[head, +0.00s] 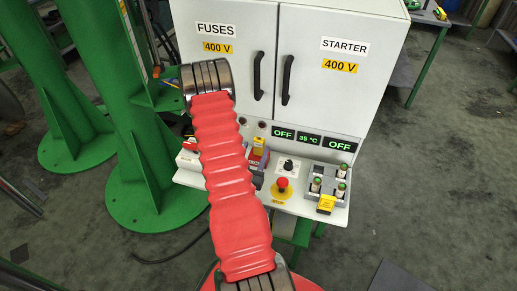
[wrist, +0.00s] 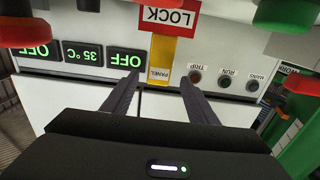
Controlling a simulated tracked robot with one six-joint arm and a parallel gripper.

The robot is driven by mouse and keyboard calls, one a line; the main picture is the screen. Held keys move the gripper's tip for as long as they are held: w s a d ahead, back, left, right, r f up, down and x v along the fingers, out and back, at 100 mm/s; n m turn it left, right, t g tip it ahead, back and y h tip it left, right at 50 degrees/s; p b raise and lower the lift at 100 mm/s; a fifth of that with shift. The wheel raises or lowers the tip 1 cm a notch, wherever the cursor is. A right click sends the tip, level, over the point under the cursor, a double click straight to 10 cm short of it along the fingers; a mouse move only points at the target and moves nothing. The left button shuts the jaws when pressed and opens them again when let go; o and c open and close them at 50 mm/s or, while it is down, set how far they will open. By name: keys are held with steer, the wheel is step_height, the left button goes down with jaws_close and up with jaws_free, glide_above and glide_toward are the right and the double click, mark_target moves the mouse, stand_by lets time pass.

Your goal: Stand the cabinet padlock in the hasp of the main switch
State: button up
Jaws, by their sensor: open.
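A red tag or body marked LOCK (wrist: 168,18) with a yellow part labelled PANEL (wrist: 161,60) looks like the cabinet padlock; no shackle is clear. The head view shows its yellow part (head: 259,144) above its red part (head: 257,160), just right of my arm. My gripper (wrist: 161,76) is open, and its two fingers flank the yellow part in the wrist view without visible contact. The head view hides my gripper behind the red arm sleeve. A red and white unit (head: 188,157) on the left of the shelf may be the main switch; no hasp can be made out.
The white cabinet (head: 365,30) rises behind the shelf. Green posts (head: 120,90) stand close on the left.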

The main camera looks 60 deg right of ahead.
mark_target(258, 143)
steer(key=shift+w+d+r, duration=0.1)
steer(key=shift+w+d, duration=0.05)
steer(key=shift+d, duration=1.1)
steer(key=shift+w+d, duration=0.1)
steer(key=shift+d, duration=1.15)
steer(key=shift+c, duration=0.7)
steer(key=c, duration=1.1)
steer(key=shift+r, duration=0.2)
steer(key=shift+r, duration=4.8)
